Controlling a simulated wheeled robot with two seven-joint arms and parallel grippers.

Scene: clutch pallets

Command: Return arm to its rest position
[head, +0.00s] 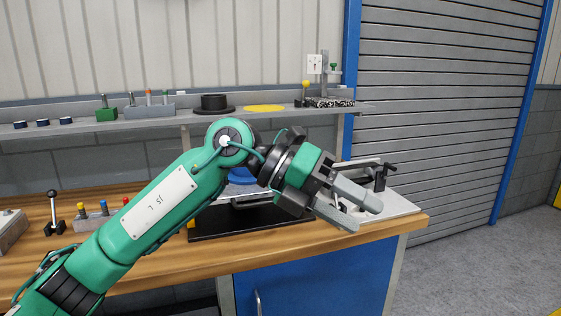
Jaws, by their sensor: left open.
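My left arm, green and black, comes in from the lower left and reaches across the front of the workbench (400,232). My left gripper (358,208) is at its end, pointing right and slightly down, near the bench's right end. Its two grey fingers are apart with nothing between them. The gripper and wrist hide part of the bench top behind them. My right gripper does not show.
A black plate (215,228) with a blue round part (242,175) lies behind the arm. A light plate with a black clamp (380,178) is behind the gripper. A shelf (75,129) holds several small parts. Open floor (475,260) lies to the right.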

